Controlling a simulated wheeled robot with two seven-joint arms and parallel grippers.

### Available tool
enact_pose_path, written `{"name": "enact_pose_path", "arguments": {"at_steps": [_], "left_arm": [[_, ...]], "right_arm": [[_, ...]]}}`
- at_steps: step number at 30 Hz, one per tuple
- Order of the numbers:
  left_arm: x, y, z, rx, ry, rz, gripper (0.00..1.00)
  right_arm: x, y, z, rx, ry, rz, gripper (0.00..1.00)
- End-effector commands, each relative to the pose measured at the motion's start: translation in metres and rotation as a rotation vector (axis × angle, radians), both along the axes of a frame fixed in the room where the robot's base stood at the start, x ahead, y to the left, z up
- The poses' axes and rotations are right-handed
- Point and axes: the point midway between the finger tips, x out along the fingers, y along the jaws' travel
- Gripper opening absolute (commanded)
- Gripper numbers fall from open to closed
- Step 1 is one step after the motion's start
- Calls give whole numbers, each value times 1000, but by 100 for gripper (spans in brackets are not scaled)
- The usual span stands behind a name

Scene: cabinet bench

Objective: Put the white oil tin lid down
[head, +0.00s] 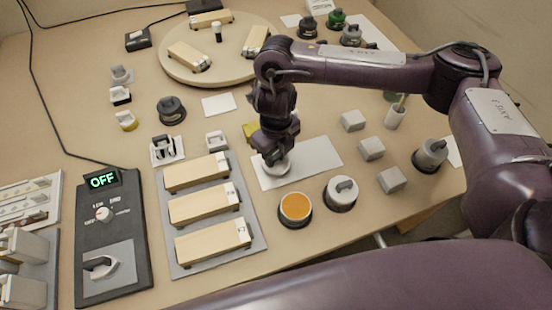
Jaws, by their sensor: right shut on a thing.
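My right gripper (273,156) reaches in from the right and points down, shut on the white oil tin lid (277,170). The lid is a pale round disc, partly hidden by the fingers. It is level over the left part of a white rectangular mat (316,159); I cannot tell whether it touches the mat. An open round tin with orange contents (295,207) stands just in front of the mat. My left gripper is not in view.
A lidded white tin (341,194) stands right of the open tin. Several grey blocks (371,148) stand right of the mat. A grey tray with wooden blocks (258,245) lies to the left, beside a dark control box (113,250). The mat's right part is clear.

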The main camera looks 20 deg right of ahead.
Motion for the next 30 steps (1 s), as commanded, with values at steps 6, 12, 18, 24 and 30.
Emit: {"name": "enact_pose_path", "arguments": {"at_steps": [6, 12, 18, 24, 30], "left_arm": [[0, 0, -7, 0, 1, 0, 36], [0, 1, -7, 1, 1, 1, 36], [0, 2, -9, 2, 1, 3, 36], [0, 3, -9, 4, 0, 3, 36], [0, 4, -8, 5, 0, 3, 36]], "right_arm": [[0, 0, -23, 0, 1, 0, 12], [0, 0, -22, 0, 0, 1, 12], [0, 0, -25, 0, 0, 1, 39], [0, 0, -25, 0, 1, 1, 55], [0, 0, -24, 0, 1, 1, 55]]}}
